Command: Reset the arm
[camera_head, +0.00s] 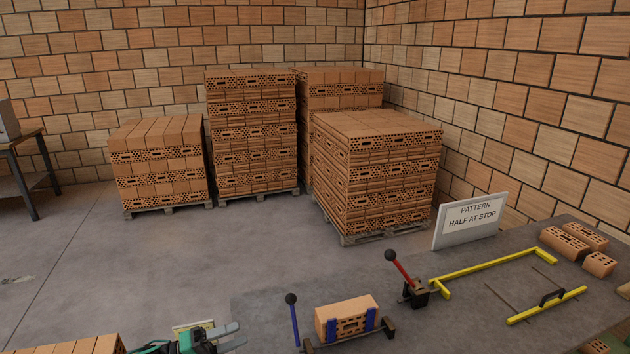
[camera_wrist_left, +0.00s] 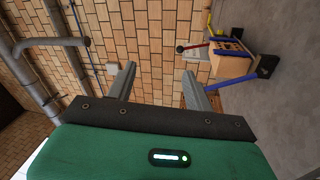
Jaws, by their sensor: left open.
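My left gripper (camera_head: 230,336) is at the bottom of the head view, left of the blue lever. In the left wrist view its two fingers (camera_wrist_left: 160,88) are apart with nothing between them. A brick (camera_head: 346,316) lies in a blue-jawed clamp (camera_head: 330,330) on the grey table, to the right of the gripper and apart from it. The brick also shows in the left wrist view (camera_wrist_left: 230,64), beyond the fingers. My right gripper is in neither view.
The grey table (camera_head: 470,325) holds a red lever (camera_head: 401,268), a yellow stop bar (camera_head: 495,265), a yellow handled bar (camera_head: 546,305), loose bricks (camera_head: 565,243) and a pattern sign (camera_head: 470,220). Brick pallets (camera_head: 375,175) stand behind. More bricks (camera_head: 95,345) are at the lower left. Open floor lies between.

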